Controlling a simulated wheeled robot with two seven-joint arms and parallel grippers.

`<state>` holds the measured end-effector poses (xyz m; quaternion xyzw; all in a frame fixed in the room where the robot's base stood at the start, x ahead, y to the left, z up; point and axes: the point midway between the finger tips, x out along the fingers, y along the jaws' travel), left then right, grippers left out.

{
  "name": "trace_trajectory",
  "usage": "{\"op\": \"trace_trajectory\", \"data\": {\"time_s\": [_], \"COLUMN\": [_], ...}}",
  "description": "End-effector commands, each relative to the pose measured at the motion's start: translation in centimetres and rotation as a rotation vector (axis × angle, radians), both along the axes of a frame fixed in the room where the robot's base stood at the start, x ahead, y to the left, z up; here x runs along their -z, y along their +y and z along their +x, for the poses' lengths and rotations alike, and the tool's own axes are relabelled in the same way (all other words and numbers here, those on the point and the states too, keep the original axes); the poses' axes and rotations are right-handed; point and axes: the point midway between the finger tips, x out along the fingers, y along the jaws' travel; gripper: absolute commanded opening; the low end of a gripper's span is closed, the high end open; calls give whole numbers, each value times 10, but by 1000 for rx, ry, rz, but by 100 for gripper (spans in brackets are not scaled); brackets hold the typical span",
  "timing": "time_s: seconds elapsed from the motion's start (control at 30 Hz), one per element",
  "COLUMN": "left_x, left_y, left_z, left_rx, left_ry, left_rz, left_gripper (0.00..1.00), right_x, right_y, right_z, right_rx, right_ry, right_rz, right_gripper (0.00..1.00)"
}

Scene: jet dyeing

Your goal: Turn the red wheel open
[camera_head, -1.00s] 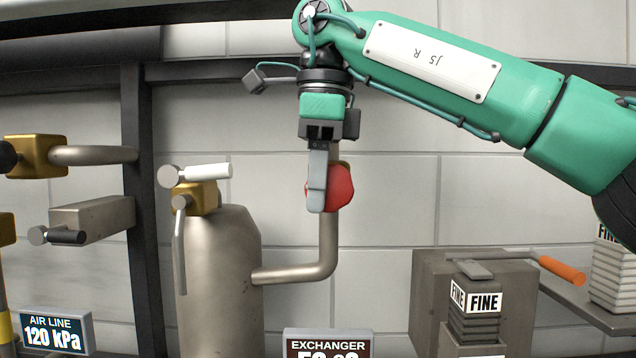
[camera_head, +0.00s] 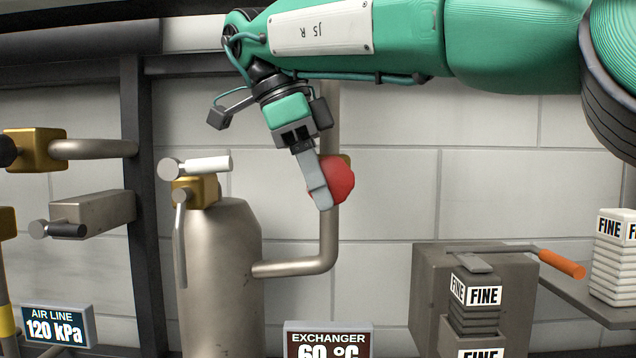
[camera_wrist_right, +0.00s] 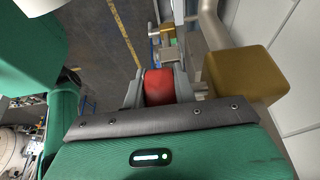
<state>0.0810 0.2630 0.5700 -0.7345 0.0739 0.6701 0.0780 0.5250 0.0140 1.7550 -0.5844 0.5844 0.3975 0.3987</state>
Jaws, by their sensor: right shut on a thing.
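The far side of the wheel is hidden. My left gripper is not in view.
A grey tank (camera_head: 222,270) with a brass valve and white handle (camera_head: 208,165) stands left of the wheel. The exchanger display (camera_head: 328,338) is below. A grey box with an orange-handled lever (camera_head: 562,264) stands at right. A dark post (camera_head: 137,200) rises at left.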

Motion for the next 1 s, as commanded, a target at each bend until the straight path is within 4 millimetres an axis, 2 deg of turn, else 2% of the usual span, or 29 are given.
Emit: {"op": "trace_trajectory", "data": {"time_s": [0.67,0.7,0.77,0.8,1.0], "left_x": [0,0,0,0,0], "left_y": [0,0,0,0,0], "left_z": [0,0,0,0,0], "left_rx": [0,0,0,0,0], "left_ry": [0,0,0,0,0], "left_rz": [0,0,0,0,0], "left_gripper": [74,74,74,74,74], "right_x": [3,3,3,3,2], "right_y": [1,1,1,1,1], "right_z": [0,0,0,0,0], "right_rx": [-3,-3,-3,-3,-1], "right_ry": [4,4,4,4,2], "right_rz": [-35,-35,-35,-34,-34], "right_gripper": [5,33,45,49,49]}}
